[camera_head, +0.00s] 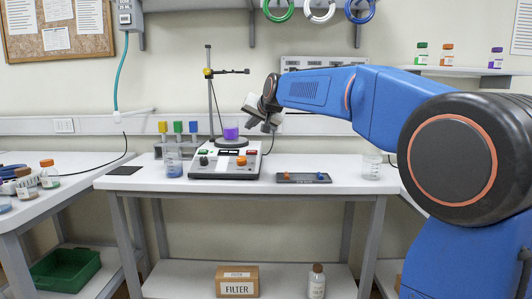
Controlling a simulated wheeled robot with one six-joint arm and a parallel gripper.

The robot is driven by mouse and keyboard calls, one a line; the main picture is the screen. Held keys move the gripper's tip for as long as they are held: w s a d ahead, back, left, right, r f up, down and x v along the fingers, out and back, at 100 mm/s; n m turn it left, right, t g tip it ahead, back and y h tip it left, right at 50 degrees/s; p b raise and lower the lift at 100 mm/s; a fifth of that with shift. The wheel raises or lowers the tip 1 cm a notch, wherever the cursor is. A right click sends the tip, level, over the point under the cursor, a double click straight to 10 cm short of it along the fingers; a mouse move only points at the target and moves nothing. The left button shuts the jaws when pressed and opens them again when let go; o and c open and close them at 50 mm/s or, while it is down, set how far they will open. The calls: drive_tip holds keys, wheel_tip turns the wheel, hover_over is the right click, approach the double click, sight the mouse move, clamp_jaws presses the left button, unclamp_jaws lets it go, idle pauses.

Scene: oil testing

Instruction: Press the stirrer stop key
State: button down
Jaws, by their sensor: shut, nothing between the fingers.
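The stirrer (225,170) is a white and grey box on the middle bench, with a sloping front panel. The keys are too small to tell which is the stop key. A beaker of purple liquid (231,132) stands on the dark round plate on top. My gripper (262,120) is above and right of the stirrer, close beside the beaker in the picture. It is shut and empty, apart from the panel.
A stand rod with a clamp (211,90) rises behind the stirrer. A rack with coloured-cap tubes (178,140) and a beaker of blue liquid (173,165) are at left. A dark tray (304,178) and a clear beaker (372,166) are at right. The bench front is mostly clear.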

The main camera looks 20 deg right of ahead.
drive_tip(key=shift+w+d+r, duration=0.2)
drive_tip(key=shift+w+d, duration=0.15)
drive_tip(key=shift+f, duration=0.1)
approach(248, 150)
drive_tip(key=shift+w+a+f, duration=0.1)
drive_tip(key=shift+w+f, duration=0.05)
drive_tip(key=shift+w, duration=0.65)
drive_tip(key=shift+w+a+f, duration=0.1)
drive_tip(key=shift+w+f, duration=0.1)
drive_tip(key=shift+w, duration=0.55)
drive_tip(key=shift+w+a+f, duration=0.1)
drive_tip(key=shift+w+f, duration=0.05)
drive_tip(key=shift+w, duration=0.65)
drive_tip(key=shift+f, duration=0.2)
idle(0.3)
drive_tip(key=shift+w+d+f, duration=0.1)
drive_tip(key=shift+f, duration=0.15)
drive_tip(key=shift+w+f, duration=0.15)
drive_tip(key=shift+f, duration=0.2)
idle(0.9)
drive_tip(key=shift+r, duration=0.1)
drive_tip(key=shift+s+r, duration=0.25)
drive_tip(key=shift+r, duration=0.45)
